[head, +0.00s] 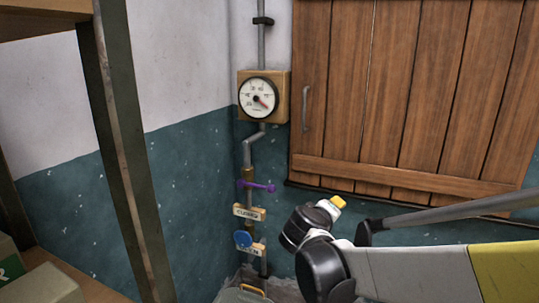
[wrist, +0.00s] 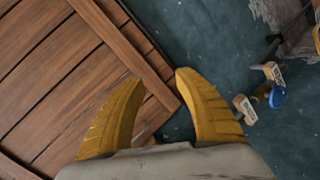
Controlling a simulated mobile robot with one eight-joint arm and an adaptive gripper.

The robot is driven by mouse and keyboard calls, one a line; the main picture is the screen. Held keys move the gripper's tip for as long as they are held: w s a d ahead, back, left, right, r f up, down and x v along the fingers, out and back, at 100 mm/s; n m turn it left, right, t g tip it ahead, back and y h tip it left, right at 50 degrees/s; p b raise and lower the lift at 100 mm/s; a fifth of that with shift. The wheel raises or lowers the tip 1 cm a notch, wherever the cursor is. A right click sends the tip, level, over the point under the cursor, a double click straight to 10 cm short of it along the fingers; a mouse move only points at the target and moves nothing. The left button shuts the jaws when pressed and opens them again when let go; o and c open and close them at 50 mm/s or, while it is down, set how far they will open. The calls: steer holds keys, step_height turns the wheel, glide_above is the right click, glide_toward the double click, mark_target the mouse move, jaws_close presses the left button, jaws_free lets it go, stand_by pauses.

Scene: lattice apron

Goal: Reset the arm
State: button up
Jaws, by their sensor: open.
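My gripper (wrist: 160,82) shows in the wrist view as two yellow ribbed fingers spread apart, with nothing between them. Behind the gap are the lower edge of a wooden door and a dark teal wall. In the head view my arm reaches in from the lower right, bent at a black joint. A small yellow part of my arm's end shows beside the pipe, in front of the wall below the door. The fingers cannot be made out clearly there.
A wooden door (head: 400,90) with a metal handle (head: 306,108) fills the upper right. A pipe carries a round gauge (head: 259,97), a purple lever (head: 258,186), a blue knob (head: 243,239) and labels. A shelf post (head: 125,150) stands left; boxes (head: 40,285) sit lower left.

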steer(key=s+d+f+m+g+y, duration=0.1)
steer(key=s+d+m+g, duration=0.15)
steer(key=s, duration=0.45)
steer(key=s+d+f+m+g+y, duration=0.1)
steer(key=s+d, duration=0.2)
steer(key=s, duration=0.4)
steer(key=s+a+f+m+y, duration=0.1)
steer(key=s+f+y, duration=0.1)
steer(key=s, duration=0.6)
steer(key=s+a+f+m+g+y, duration=0.1)
steer(key=s+a+f+m+y, duration=0.1)
steer(key=s, duration=0.5)
steer(key=shift+s+a+f, duration=0.15)
steer(key=shift+s+f, duration=0.15)
steer(key=shift+s, duration=0.1)
